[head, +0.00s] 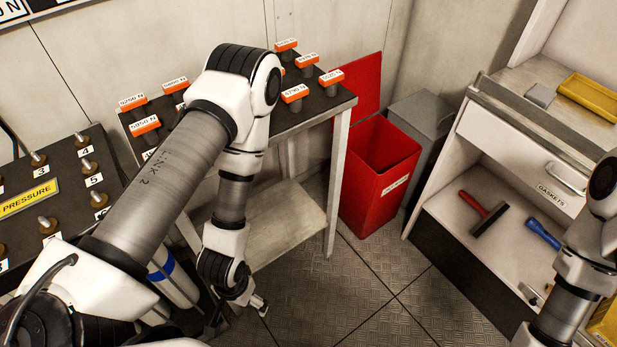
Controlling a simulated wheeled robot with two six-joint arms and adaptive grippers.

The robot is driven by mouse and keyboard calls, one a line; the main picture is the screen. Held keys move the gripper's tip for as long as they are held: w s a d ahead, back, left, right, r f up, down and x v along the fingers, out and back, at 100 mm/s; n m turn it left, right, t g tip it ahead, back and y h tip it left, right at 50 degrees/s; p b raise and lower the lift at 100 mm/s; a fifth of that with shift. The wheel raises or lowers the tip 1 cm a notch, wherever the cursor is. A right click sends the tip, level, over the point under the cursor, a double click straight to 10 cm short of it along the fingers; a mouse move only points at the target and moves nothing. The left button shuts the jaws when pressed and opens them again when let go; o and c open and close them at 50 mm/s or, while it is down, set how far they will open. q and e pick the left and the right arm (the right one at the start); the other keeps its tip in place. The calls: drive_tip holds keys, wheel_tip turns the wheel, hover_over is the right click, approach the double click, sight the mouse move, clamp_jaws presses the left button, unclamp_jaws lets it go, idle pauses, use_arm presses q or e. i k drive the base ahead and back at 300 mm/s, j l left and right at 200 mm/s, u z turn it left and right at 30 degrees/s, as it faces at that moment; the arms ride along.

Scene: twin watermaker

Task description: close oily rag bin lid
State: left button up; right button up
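The red oily rag bin (376,188) stands on the floor right of the metal table, with a white label on its front. Its red lid (368,88) is raised and stands upright behind the opening, near the wall. The bin's dark inside shows from above. My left gripper (240,312) hangs low in front of the table, left of the bin and well apart from it. Its fingers look spread and empty. My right arm comes in at the right edge, but its gripper is outside the picture.
The table (343,140) holds several orange-topped weights beside the bin. A grey bin (423,112) stands close behind on the right. A shelf unit (450,210) with a red-handled tool (484,212) and a blue-handled tool (541,234) is farther right. The floor (370,285) in front is clear.

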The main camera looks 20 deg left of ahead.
sight(362, 76)
drive_tip(key=u, duration=0.2)
drive_tip(key=i+l+z, duration=0.2)
drive_tip(key=i+l, duration=0.2)
drive_tip(key=i+l+z, duration=0.2)
drive_tip(key=i, duration=0.3)
drive_tip(key=l, duration=0.1)
